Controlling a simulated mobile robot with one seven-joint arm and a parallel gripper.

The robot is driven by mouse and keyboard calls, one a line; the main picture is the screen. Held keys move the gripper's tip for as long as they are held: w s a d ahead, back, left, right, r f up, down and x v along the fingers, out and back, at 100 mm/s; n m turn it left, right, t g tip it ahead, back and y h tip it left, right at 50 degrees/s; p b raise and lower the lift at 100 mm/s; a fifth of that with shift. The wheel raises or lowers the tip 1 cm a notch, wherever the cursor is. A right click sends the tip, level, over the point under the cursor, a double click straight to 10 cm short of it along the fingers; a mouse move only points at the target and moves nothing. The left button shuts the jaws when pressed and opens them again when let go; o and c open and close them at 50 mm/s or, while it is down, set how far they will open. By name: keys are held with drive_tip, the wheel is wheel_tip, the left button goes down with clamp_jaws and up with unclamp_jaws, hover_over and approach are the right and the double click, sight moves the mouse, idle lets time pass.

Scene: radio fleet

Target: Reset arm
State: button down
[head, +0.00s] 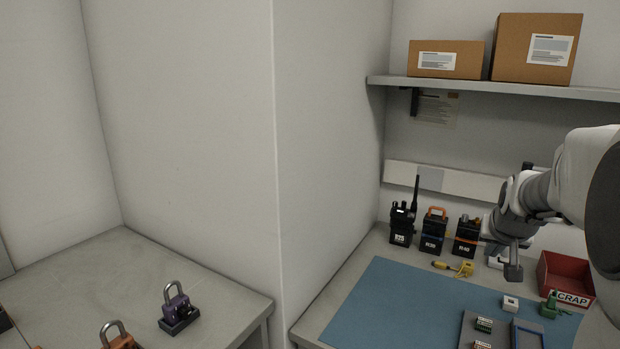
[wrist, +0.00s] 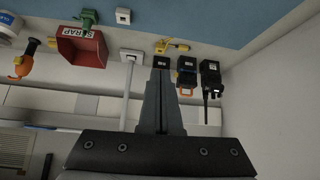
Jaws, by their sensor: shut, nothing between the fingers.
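My gripper (head: 513,272) hangs at the end of my arm at the right of the head view, over the back of the workbench. In the wrist view my gripper (wrist: 160,72) has its fingers pressed together with nothing between them. Radios stand along the back of the bench: a black radio with an antenna (head: 402,226), one with an orange handle (head: 433,232) and another beside it (head: 467,237). In the wrist view the fingers overlap the picture area near the radios; whether they touch anything cannot be told.
A red scrap bin (head: 566,277) stands right of my gripper. A blue mat (head: 390,300) covers the bench front, largely clear on its left. A shelf (head: 480,87) with two boxes hangs above. A wall corner (head: 275,180) separates a left bench (head: 230,295) holding padlocks.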

drive_tip(key=s+a+r+n+y+p, duration=0.1)
drive_tip(key=s+a+r+y+p, duration=0.15)
drive_tip(key=s+a+r, duration=0.45)
drive_tip(key=s+a+r+n+y+p, duration=0.1)
drive_tip(key=s+a+r+n+p, duration=0.2)
drive_tip(key=s+a, duration=0.45)
drive_tip(key=s+a+r+n+g+p, duration=0.1)
drive_tip(key=s+a+p, duration=0.4)
drive_tip(key=s+a, duration=0.4)
drive_tip(key=shift+s+r+g, duration=0.3)
drive_tip(key=shift+s+g, duration=0.1)
drive_tip(key=shift+s, duration=0.75)
drive_tip(key=shift+d, duration=0.2)
